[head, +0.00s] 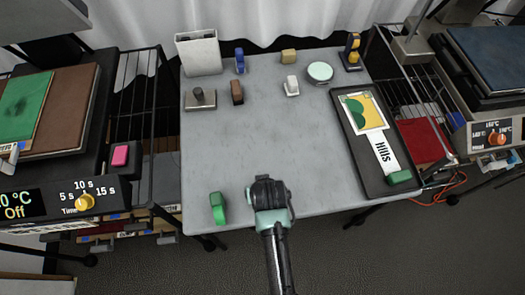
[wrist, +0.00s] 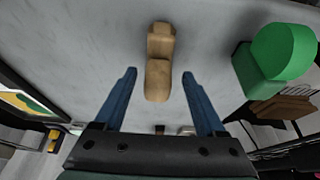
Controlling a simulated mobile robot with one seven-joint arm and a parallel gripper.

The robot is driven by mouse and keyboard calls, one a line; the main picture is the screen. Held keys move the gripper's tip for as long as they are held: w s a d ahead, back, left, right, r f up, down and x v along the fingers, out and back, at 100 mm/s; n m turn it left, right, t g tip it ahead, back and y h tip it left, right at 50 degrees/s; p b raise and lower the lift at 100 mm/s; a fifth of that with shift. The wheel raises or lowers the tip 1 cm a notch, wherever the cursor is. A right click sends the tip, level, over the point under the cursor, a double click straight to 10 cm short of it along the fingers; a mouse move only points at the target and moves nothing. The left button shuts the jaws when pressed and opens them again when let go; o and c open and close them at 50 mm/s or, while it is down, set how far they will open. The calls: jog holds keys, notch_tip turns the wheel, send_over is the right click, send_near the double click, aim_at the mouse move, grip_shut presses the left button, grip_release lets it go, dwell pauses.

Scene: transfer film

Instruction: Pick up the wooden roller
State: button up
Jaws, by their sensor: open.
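A tan wooden piece (wrist: 158,62), which looks like the wooden roller, lies on the grey table in the wrist view. It has a narrower upper part and a rounded lower part. My gripper (head: 268,186) is over the near part of the table in the head view. Its two blue fingers are apart and empty in the wrist view, with the wooden piece showing between and beyond their tips. I cannot tell the height of the fingertips above it. In the head view the wooden piece is hidden, apparently by my gripper and arm.
A green roller-like object (head: 218,208) stands left of my gripper, also at right in the wrist view (wrist: 278,60). A black tray (head: 352,130) with a "Hills" print lies at right. A white bin (head: 199,54) and several small handled pieces stand at the back. The table's middle is clear.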

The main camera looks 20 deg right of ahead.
jog(key=shift+x, duration=2.05)
jog(key=shift+d, duration=0.15)
grip_shut()
